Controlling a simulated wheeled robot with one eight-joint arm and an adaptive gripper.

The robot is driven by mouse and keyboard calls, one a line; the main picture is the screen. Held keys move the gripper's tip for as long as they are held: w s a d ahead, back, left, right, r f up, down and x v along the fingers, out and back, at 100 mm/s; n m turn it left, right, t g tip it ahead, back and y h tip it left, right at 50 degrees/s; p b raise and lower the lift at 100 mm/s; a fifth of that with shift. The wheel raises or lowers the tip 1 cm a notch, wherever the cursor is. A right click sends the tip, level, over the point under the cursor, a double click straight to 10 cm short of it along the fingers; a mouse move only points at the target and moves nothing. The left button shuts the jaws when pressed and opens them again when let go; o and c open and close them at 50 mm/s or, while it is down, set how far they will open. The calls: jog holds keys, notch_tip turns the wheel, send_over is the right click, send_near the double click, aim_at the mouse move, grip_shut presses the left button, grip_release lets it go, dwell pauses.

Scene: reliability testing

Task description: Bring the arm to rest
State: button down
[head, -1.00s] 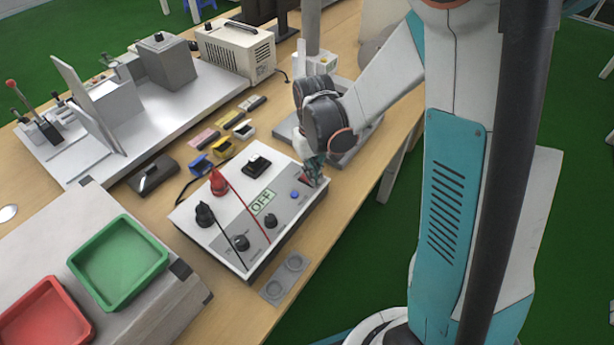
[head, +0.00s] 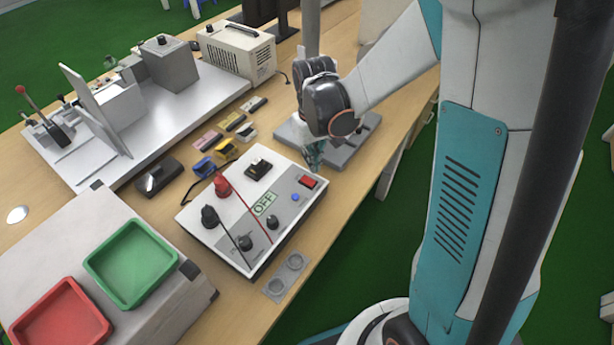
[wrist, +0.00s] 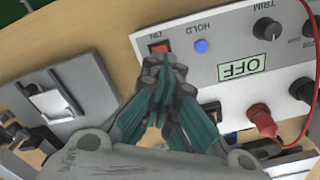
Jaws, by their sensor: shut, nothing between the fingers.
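My gripper (wrist: 163,75) is shut and empty, its teal fingers together in the wrist view. In the head view my gripper (head: 314,158) hangs just behind the far right corner of the white control box (head: 232,250), partly hidden by my dark wrist joint. The box has a red switch (head: 308,182), a blue button (head: 295,197), black and red knobs and a label reading OFF (head: 265,203). In the wrist view the red switch (wrist: 159,47) shows just beyond the fingertips, beside the blue HOLD button (wrist: 201,46).
A grey fixture plate (head: 350,146) lies behind the box, close to my gripper. Green (head: 133,262) and red (head: 60,315) trays sit on a grey block at the left. A metal bench rig (head: 150,105) and a beige power unit (head: 236,52) stand at the back.

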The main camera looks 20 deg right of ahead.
dwell(0.4)
jog(key=s+r+m+t, duration=0.1)
jog(key=s+r+t, duration=0.6)
jog(key=s+r, duration=0.8)
jog(key=shift+r, duration=1.25)
